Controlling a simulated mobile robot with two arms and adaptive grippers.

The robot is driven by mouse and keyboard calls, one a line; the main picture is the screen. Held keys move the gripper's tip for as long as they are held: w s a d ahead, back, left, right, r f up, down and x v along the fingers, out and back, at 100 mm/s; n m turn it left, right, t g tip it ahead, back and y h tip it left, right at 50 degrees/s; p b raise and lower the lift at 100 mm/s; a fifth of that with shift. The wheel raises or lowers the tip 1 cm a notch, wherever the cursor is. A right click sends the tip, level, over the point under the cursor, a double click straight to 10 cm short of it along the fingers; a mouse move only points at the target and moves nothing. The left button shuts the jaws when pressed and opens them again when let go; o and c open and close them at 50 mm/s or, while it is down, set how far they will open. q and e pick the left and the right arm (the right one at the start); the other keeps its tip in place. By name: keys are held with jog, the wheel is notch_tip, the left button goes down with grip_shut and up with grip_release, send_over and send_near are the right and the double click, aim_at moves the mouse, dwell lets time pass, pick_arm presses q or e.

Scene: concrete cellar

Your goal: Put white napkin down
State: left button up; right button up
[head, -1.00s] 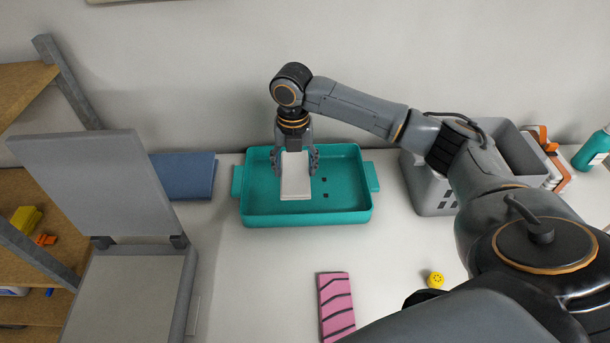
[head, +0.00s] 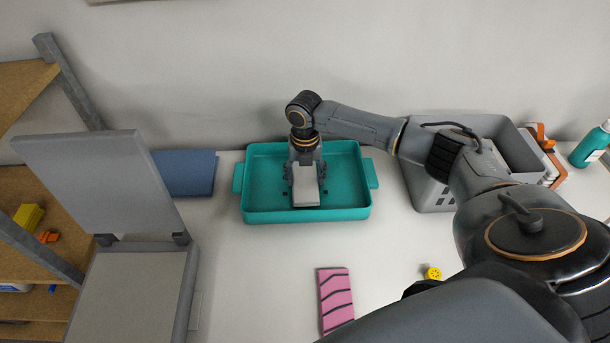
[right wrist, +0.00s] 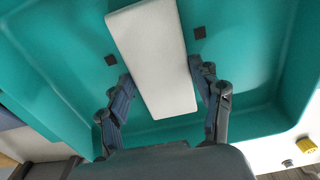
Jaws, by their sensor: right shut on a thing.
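The white napkin (head: 306,186) is a flat, folded oblong inside the teal tray (head: 260,212). My right gripper (head: 305,172) reaches down into the tray and is shut on the napkin, one finger at each long side. In the right wrist view the napkin (right wrist: 155,60) lies between the two fingers (right wrist: 160,95), over the tray floor (right wrist: 235,35). I cannot tell whether its underside touches the floor. My left gripper is not in view.
A grey basket (head: 430,195) stands right of the tray, behind my right arm. A blue folded cloth (head: 185,174) lies to the left. A pink striped item (head: 336,300) and a yellow round thing (head: 433,273) lie in front. The table in front of the tray is largely clear.

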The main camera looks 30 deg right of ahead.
aim_at(305, 181)
jog(key=shift+f, duration=0.2)
jog(key=o, duration=1.2)
jog(key=shift+o, duration=0.2)
notch_tip(305, 181, up, 12)
jog(key=b, duration=0.1)
jog(key=shift+r, duration=0.25)
jog(key=shift+f, duration=0.1)
